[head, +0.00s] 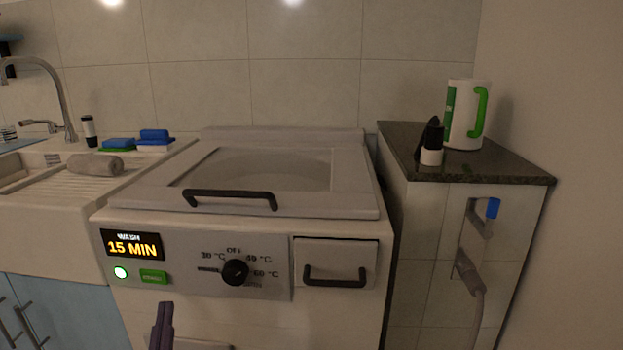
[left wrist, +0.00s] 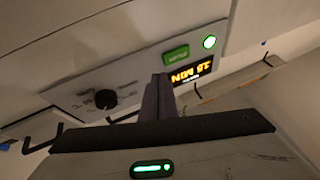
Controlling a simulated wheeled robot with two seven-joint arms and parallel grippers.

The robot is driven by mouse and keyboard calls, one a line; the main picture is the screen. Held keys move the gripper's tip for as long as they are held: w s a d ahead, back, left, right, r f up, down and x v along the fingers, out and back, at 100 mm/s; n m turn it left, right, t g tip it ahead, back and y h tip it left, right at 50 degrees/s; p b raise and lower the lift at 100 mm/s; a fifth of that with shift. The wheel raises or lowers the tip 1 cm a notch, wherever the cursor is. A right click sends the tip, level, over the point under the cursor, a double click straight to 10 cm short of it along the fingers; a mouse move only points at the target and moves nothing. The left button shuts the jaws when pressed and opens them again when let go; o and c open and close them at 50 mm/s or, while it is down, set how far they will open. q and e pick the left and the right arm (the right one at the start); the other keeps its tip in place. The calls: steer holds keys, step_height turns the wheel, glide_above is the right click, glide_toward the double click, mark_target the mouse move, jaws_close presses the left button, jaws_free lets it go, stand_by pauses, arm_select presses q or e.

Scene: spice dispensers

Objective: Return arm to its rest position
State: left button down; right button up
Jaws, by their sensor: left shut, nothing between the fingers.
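My left gripper (head: 162,325) shows at the bottom of the head view, in front of the washing machine (head: 340,265) and below its display. Its fingers are shut together with nothing between them. In the left wrist view the shut fingers (left wrist: 158,97) point toward the machine's front panel, near the green button (left wrist: 176,54) and the lit display (left wrist: 191,72). In the head view the display (head: 132,245) reads WASH 15 MIN, and a light (head: 120,272) glows beside the green button (head: 154,277). My right gripper is not in view.
The machine has a lid with a dark handle (head: 230,199), a dial (head: 235,272) and a drawer with a handle (head: 335,277). A sink counter (head: 40,215) stands at left. A dark-topped counter (head: 520,170) at right bears a white and green jug (head: 466,115).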

arm_select(q)
steer(key=s+d+f+m+g+h, duration=0.6)
steer(key=d+f+g+h, duration=0.3)
steer(key=d+f, duration=0.25)
steer(key=s+a+f+n+g+y, duration=0.1)
steer(key=s+a+f+g, duration=0.15)
steer(key=s, duration=0.45)
steer(key=s+a+f+n+g+y, duration=0.1)
steer(key=s+a+f+g+y, duration=0.2)
steer(key=s, duration=0.4)
steer(key=s+a+f+n+g, duration=0.1)
steer(key=s+f+g, duration=0.1)
steer(key=s+g, duration=0.4)
steer(key=w+d+f+t+h, duration=0.3)
steer(key=w+d+f+t, duration=0.1)
steer(key=d+t, duration=0.35)
step_height(320, 180, up, 10)
steer(key=g+p, duration=0.1)
steer(key=p, duration=1.5)
steer(key=shift+a+m+y+p, duration=0.3)
steer(key=shift+a, duration=0.1)
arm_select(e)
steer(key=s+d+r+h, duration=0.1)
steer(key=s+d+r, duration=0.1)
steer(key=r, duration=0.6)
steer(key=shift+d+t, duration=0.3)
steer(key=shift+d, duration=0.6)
